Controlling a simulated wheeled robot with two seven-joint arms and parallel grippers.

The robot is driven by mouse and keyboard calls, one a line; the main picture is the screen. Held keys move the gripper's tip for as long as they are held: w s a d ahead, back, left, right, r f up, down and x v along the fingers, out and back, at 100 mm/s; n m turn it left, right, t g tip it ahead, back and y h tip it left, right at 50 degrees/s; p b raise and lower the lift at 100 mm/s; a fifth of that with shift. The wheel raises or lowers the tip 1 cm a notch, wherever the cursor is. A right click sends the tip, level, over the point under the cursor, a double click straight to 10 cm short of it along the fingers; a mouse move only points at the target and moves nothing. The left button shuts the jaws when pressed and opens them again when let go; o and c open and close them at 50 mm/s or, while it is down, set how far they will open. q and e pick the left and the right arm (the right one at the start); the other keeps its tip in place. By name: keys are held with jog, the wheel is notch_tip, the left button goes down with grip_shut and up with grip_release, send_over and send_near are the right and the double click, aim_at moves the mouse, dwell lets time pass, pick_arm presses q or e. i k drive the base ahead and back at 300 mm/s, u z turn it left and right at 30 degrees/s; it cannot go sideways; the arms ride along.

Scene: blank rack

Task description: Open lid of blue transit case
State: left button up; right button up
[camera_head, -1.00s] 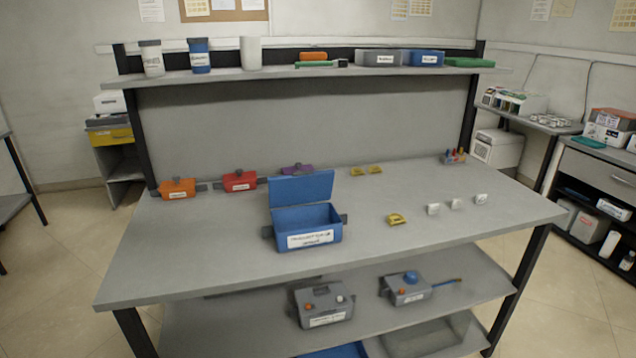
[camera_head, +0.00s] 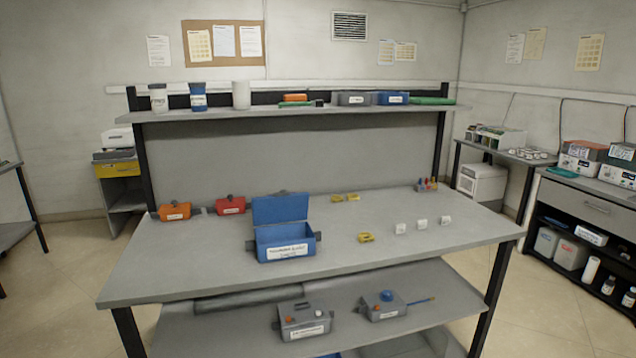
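The blue transit case (camera_head: 286,252) stands on the grey workbench (camera_head: 180,267), left of the middle, with a white label on its front. Its lid (camera_head: 280,209) is raised, standing nearly upright at the back, and the inside of the case shows. Dark latches or handles stick out at both sides of the case. Neither of my grippers is in view, and nothing touches the case or its lid.
An orange case (camera_head: 174,211) and a red case (camera_head: 230,205) sit left of the blue one. Yellow pieces (camera_head: 366,238) and white blocks (camera_head: 422,224) lie to its right. Grey boxes (camera_head: 304,320) stand on the lower shelf. The bench's front left is clear.

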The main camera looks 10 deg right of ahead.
aim_at(280, 207)
jog(key=z, duration=0.25)
jog(key=i, duration=1.05)
jog(key=u, duration=0.3)
